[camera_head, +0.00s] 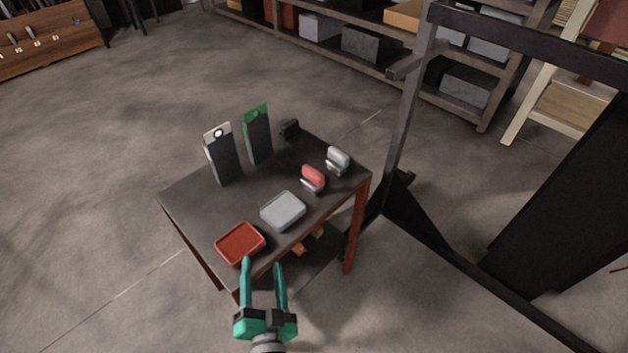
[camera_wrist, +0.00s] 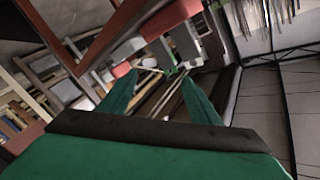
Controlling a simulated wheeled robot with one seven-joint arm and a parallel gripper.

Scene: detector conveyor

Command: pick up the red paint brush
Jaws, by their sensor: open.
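A small red object with a pale metallic edge (camera_head: 313,178), which looks like the red paint brush, lies near the right edge of the dark table (camera_head: 180,200). A similar grey object (camera_head: 338,157) lies just beyond it. My gripper (camera_head: 262,265) is open and empty at the table's near edge, below the red tray, well apart from the red object. In the wrist view my gripper's green fingers (camera_wrist: 160,78) are spread with nothing held between them. Small red patches show beyond them there, but I cannot tell which is the brush.
A red tray (camera_head: 240,243) and a grey tray (camera_head: 283,211) sit on the table's near side. Two upright panels, grey-topped (camera_head: 223,158) and green-topped (camera_head: 257,137), and a small black object (camera_head: 290,130) stand at the back. A dark metal frame (camera_head: 408,130) rises right of the table.

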